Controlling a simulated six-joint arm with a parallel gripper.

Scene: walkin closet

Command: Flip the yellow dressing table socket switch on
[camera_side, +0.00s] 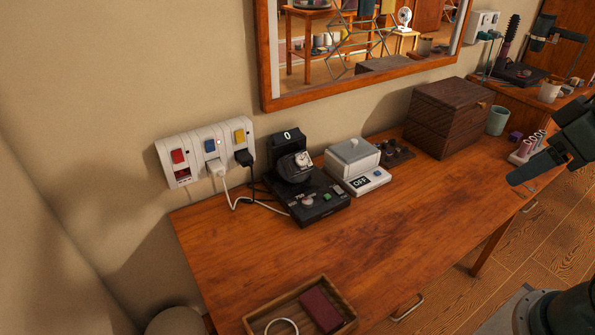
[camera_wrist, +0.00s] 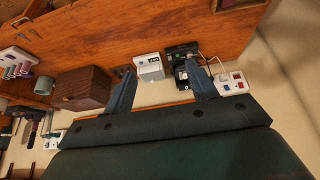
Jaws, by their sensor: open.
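A white socket panel (camera_side: 205,152) is on the wall at the left end of the dressing table (camera_side: 240,255). It carries a red, a blue and a yellow switch. The yellow switch (camera_side: 240,136) is the rightmost in the side view, above a black plug (camera_side: 244,158). I cannot tell its on or off position. My gripper (camera_side: 540,160) is at the right of the side view, far from the panel. In the wrist view, my gripper (camera_wrist: 160,67) has its fingers apart and nothing between them. The panel (camera_wrist: 230,82) shows there beyond the right finger; the yellow switch is not clear.
A black watch stand (camera_side: 310,195) reading 0, a white box (camera_side: 355,165) reading OFF, and a wooden box (camera_side: 448,118) line the table's back. A tray (camera_side: 300,308) is at the front. A mirror (camera_side: 365,35) hangs above. The table's middle is clear.

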